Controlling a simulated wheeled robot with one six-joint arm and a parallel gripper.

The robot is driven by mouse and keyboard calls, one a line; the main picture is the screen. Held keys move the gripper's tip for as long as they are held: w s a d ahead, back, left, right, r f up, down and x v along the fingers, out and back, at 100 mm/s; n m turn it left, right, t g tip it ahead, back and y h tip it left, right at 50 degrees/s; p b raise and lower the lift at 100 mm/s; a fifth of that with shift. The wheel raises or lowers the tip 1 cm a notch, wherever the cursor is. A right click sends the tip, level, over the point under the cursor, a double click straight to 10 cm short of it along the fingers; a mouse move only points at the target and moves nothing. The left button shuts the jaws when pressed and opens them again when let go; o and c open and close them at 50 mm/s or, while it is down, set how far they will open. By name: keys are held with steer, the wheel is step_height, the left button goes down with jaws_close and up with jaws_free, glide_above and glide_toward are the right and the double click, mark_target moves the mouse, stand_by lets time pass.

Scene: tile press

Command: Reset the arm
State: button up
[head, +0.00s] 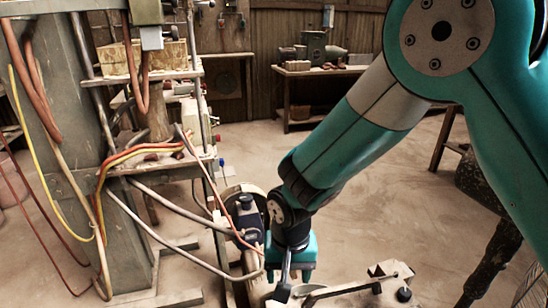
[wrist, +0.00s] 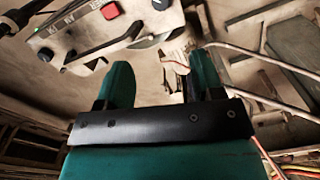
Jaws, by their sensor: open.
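My arm, teal and grey, reaches down from the upper right of the head view. My gripper (wrist: 162,80) shows in the wrist view with two teal fingers set wide apart and nothing between them. In the head view its teal body (head: 303,250) is low in the centre, close beside a worn control box (head: 375,284); its fingertips cannot be made out there. In the wrist view a control panel (wrist: 75,35) with a red button (wrist: 110,11), a green light and black knobs lies beyond the left finger. I cannot tell whether the gripper touches anything.
A metal machine frame (head: 80,170) with hanging hoses and cables stands at the left; some hoses (head: 175,203) run close to my gripper. A workbench (head: 320,72) with a motor-like machine stands at the back. Open floor (head: 400,190) lies right of centre.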

steer(key=s+d+r+n+y, duration=0.2)
steer(key=s+d+r+n, duration=0.3)
steer(key=s+r, duration=0.4)
steer(key=s+d+r+n+y, duration=0.2)
steer(key=s+d+r, duration=0.45)
steer(key=r, duration=0.55)
step_height(320, 180, up, 12)
steer(key=p, duration=1.2)
steer(key=shift+s+a+r+p, duration=0.2)
steer(key=shift+s+p, duration=0.1)
steer(key=shift+s, duration=0.1)
